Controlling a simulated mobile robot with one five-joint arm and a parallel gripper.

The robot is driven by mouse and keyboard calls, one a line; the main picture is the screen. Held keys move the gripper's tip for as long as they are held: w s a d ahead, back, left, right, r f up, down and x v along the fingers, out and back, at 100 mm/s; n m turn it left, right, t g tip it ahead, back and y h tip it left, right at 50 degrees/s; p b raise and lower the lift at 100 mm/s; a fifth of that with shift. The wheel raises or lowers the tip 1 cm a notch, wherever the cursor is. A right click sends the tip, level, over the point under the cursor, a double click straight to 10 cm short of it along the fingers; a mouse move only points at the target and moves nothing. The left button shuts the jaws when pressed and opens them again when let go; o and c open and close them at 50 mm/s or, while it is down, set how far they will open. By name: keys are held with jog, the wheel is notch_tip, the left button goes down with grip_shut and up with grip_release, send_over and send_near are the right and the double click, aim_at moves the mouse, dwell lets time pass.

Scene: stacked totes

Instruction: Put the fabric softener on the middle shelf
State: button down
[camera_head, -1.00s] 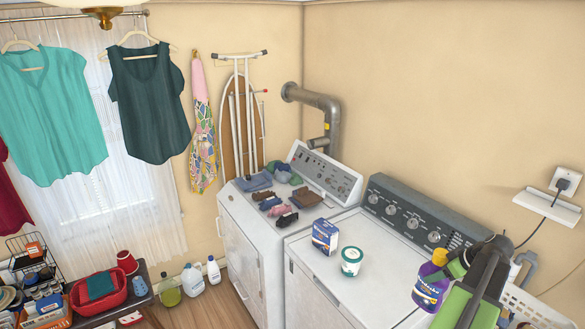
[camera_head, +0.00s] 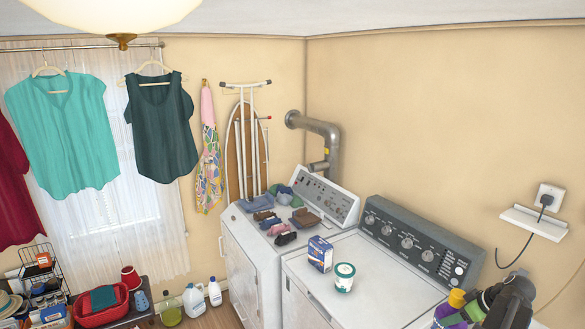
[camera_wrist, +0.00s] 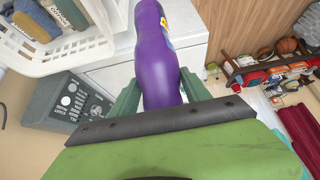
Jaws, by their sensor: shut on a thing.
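The fabric softener is a purple bottle with a yellow cap (camera_head: 456,298), low at the right in the head view. In the wrist view the purple bottle (camera_wrist: 157,55) stands between the two green fingers of my gripper (camera_wrist: 160,88), which is shut on it. In the head view my gripper (camera_head: 468,305) is partly cut off by the lower edge, in front of the dryer's right end. No shelf that is clearly the middle shelf shows; a small white wall shelf (camera_head: 535,222) is at the right.
A blue-white box (camera_head: 320,254) and a white tub with a green label (camera_head: 344,276) stand on the right-hand machine (camera_head: 365,255). Folded clothes lie on the left machine. A white basket (camera_wrist: 75,62) is beside the bottle in the wrist view. Jugs (camera_head: 194,300) stand on the floor.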

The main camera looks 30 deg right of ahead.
jog(key=f+b, duration=1.2)
jog(key=f, duration=0.1)
jog(key=shift+s+f+b, duration=0.2)
jog(key=shift+f+b, duration=0.05)
jog(key=shift+b, duration=0.1)
jog(key=shift+r, duration=0.2)
